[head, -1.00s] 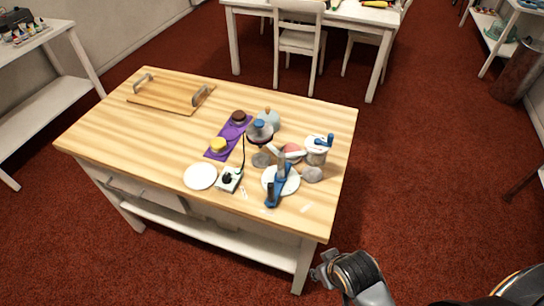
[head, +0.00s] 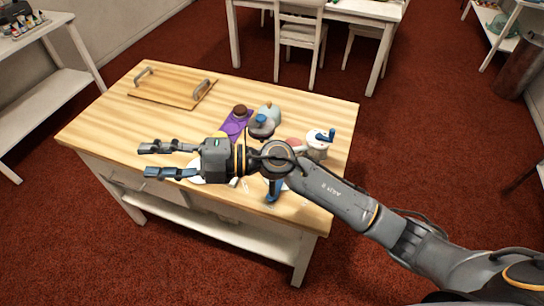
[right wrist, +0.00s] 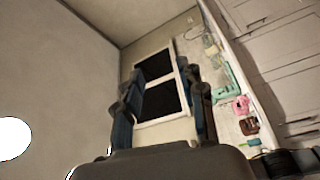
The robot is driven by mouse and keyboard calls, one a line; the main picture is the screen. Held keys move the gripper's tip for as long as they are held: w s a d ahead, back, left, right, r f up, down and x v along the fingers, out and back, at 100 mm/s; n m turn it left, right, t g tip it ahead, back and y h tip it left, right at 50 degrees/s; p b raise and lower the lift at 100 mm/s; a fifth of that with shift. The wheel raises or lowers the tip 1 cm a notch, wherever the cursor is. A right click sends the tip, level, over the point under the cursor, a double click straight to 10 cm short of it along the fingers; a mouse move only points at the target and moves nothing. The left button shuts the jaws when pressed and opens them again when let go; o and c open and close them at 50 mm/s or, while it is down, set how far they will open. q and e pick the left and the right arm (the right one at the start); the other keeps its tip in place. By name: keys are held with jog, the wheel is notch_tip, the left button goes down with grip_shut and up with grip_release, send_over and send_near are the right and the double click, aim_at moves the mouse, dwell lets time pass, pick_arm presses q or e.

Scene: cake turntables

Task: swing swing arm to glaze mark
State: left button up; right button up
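My right gripper (head: 146,160) is open and empty, in front of the left-middle of the wooden table in the head view, fingers pointing left. It also shows in the right wrist view (right wrist: 165,95), its fingers apart with nothing between them. A blue upright handle-like part (head: 273,190) shows just below my right wrist; it may belong to the swing arm, but I cannot tell. My arm covers most of the white turntable-like disc around it. I cannot make out a glaze mark. My left gripper is not in view.
On the table (head: 100,115) stand a tray with handles (head: 172,90), a purple mat (head: 236,123), a blue-knobbed dark item (head: 261,125), a pale teal item (head: 269,112) and a white pot with blue handle (head: 317,150).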

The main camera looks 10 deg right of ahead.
jog(key=w+d+f+n+g+h, duration=0.1)
jog(key=d+f+n+g+h, duration=0.2)
jog(key=f+h, duration=0.35)
jog(key=d+f+n+g+h, duration=0.1)
jog(key=d+f+n+h, duration=0.1)
jog(key=d+f+h, duration=0.4)
jog(key=w+d+h, duration=0.2)
jog(key=d, duration=0.2)
jog(key=w+d+f+m+h, duration=0.1)
jog(key=d+h, duration=0.1)
jog(key=d, duration=0.3)
jog(key=w+d+f+t+h, duration=0.1)
jog(key=w+d+h, duration=0.1)
jog(key=d, duration=0.3)
jog(key=shift+w+d+f+m+h, duration=0.1)
jog(key=shift+w+m+h, duration=0.15)
jog(key=shift+w+m, duration=0.1)
jog(key=shift+d+f, duration=0.1)
jog(key=shift+f, duration=0.1)
notch_tip(320, 180, down, 9)
jog(key=b, duration=0.5)
jog(key=shift+r, duration=0.1)
jog(key=shift+c, duration=0.4)
grip_shut()
